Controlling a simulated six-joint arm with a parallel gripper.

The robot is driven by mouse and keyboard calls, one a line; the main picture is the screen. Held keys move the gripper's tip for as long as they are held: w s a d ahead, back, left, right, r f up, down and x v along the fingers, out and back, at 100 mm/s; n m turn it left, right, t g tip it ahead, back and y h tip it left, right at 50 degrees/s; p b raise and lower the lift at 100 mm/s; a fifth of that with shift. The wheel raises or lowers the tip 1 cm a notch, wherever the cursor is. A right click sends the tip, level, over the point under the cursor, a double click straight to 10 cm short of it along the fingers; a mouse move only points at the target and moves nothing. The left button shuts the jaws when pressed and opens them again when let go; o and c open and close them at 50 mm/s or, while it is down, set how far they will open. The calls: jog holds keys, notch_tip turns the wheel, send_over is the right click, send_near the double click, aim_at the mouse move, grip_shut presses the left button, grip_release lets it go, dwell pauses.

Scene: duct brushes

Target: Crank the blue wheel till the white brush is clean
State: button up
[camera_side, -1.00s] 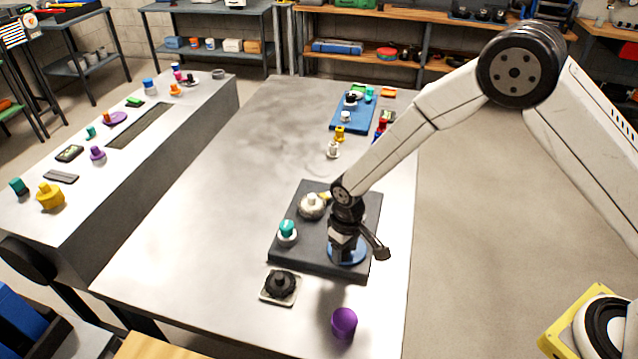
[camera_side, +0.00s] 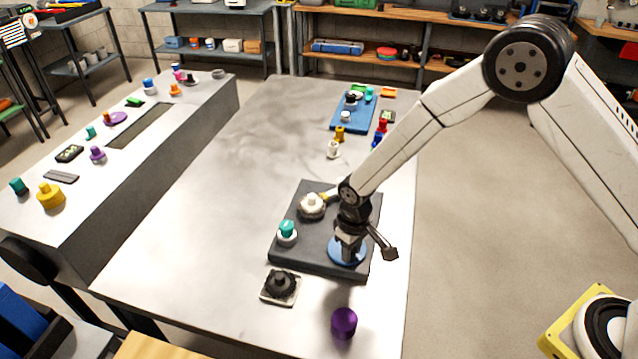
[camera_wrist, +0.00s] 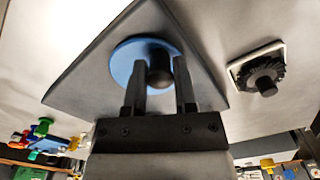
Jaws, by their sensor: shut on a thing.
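The blue wheel (camera_side: 347,251) lies flat on a dark board (camera_side: 318,264). My gripper (camera_side: 349,243) is over the wheel, its fingers pointing down. In the wrist view the blue wheel (camera_wrist: 125,58) has a dark knob (camera_wrist: 160,72) on it, and the fingers of my gripper (camera_wrist: 160,85) are shut on this knob, one on each side. A white brush (camera_side: 312,205) sits on the same board, with a yellow part (camera_side: 325,195) next to it.
A black brush on a pale square plate (camera_side: 280,286) lies in front of the board. A purple cup (camera_side: 344,323) stands near the table's front right. A blue tray (camera_side: 350,112) with small parts is at the back. The table's left half is clear.

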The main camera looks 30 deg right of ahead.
jog(key=shift+d, duration=0.1)
jog(key=shift+d, duration=0.55)
jog(key=shift+w+d, duration=0.15)
jog(key=shift+d, duration=0.45)
